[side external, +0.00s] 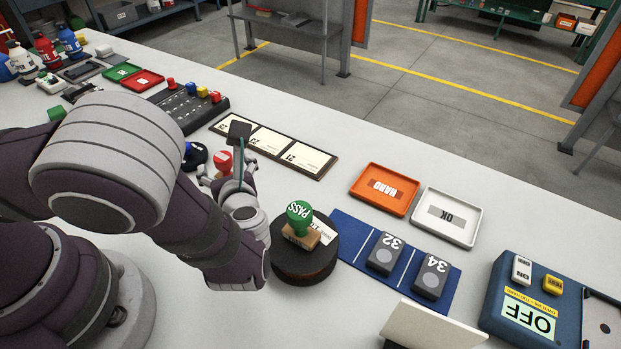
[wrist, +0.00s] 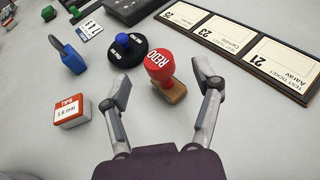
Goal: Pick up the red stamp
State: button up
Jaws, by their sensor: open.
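The red stamp (wrist: 160,66) has a round red knob lettered REDO and a wooden base. In the wrist view it stands on the table between and just beyond the spread fingers. My gripper (wrist: 161,90) is open and empty. I cannot tell whether a finger touches the stamp.
A black disc with a blue knob (wrist: 122,41) stands close by the stamp. A padlock (wrist: 67,56) and a TIPS box (wrist: 70,111) lie left. The ticket board (wrist: 239,45) lies right. A green PASS stamp (side external: 300,216) stands on a dark round stand (side external: 305,268).

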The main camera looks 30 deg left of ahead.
aim_at(224, 162)
jog(key=x, duration=0.4)
jog(key=shift+s+f, duration=0.1)
grip_shut()
dwell(0.3)
